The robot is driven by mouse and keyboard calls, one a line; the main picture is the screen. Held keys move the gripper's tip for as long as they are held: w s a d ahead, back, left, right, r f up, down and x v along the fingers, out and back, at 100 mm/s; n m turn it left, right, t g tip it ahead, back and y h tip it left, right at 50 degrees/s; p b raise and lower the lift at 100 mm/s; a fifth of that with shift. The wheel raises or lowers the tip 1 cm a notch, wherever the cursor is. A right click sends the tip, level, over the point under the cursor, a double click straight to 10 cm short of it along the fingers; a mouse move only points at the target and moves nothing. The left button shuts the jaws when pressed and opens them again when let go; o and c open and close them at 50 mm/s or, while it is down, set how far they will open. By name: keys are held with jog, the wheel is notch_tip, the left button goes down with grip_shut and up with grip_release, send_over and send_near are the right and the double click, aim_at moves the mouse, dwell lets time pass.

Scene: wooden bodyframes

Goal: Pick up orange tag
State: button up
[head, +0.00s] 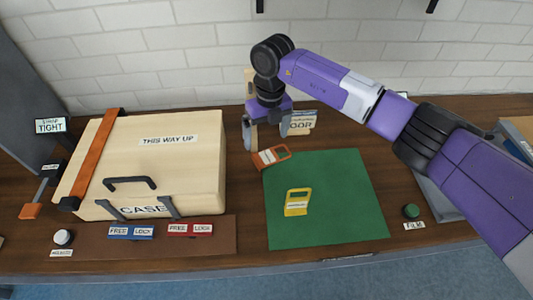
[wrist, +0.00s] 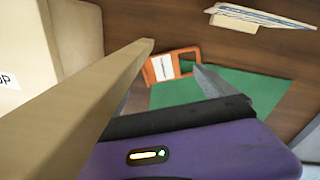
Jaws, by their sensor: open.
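The orange tag (head: 271,156) lies flat at the back left corner of the green mat (head: 345,220), partly on the wooden table. It has a white label and an open loop at its right end. It also shows in the wrist view (wrist: 160,68), beyond my fingertips. My gripper (head: 265,140) is open and empty. It points down, just behind and above the tag, with its fingers apart. In the wrist view the fingers (wrist: 172,56) reach toward the tag from either side; whether they touch it I cannot tell.
A yellow tag (head: 297,203) lies on the green mat. A large wooden case (head: 165,165) with a handle and an orange strap stands close on the left. A labelled block (head: 300,125) is behind my gripper. A green knob (head: 411,211) sits at the right.

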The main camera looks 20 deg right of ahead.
aim_at(267, 157)
jog(key=shift+s+a+f+p, duration=0.1)
jog(key=shift+f+p, duration=0.15)
jog(key=shift+f, duration=0.9)
jog(key=shift+s+d+f+p, duration=0.1)
jog(key=shift+s+f+p, duration=0.1)
jog(key=shift+f, duration=1)
jog(key=shift+s+a+f+p, duration=0.1)
jog(key=shift+f+p, duration=0.15)
jog(key=shift+f, duration=0.9)
jog(key=c, duration=1.6)
jog(key=shift+r, duration=0.1)
jog(key=shift+d+r+b, duration=0.2)
jog(key=shift+r+b, duration=0.15)
jog(key=shift+r, duration=0.2)
notch_tip(267, 157, up, 5)
jog(key=shift+r+b, duration=0.2)
jog(key=shift+b, duration=0.25)
jog(key=s+d+b, duration=0.1)
jog(key=s+d, duration=0.1)
jog(key=d, duration=0.4)
jog(key=s+d+b, duration=0.1)
jog(key=s+d, duration=0.1)
jog(key=d, duration=0.4)
jog(key=s+d+b, duration=0.2)
jog(key=d, duration=0.4)
jog(key=shift+d+r, duration=0.2)
jog(key=shift+d, duration=0.1)
